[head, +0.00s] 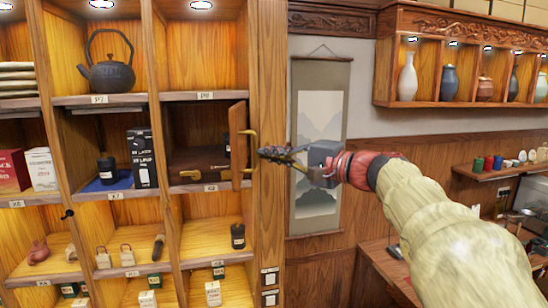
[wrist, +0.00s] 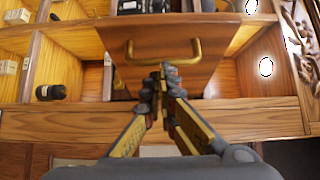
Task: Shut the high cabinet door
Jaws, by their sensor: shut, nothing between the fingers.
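The high cabinet door (head: 238,146) is a small wooden panel with a brass handle. It stands open, swung outward at the right side of its compartment, beside the cabinet's right post. My gripper (head: 263,153) is to the right of the door, level with the handle, with its fingers shut and empty. In the wrist view the door (wrist: 190,74) fills the middle, with its curved brass handle (wrist: 190,57) across it. The fingertips (wrist: 161,72) overlap the handle in the picture; I cannot tell whether they touch it.
A brown case (head: 205,160) and a dark jar, partly hidden by the door, stand in the open compartment. Shelves around hold a dark kettle (head: 108,70), boxes and small jars. A hanging scroll (head: 318,100) and a vase shelf (head: 435,104) are to the right.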

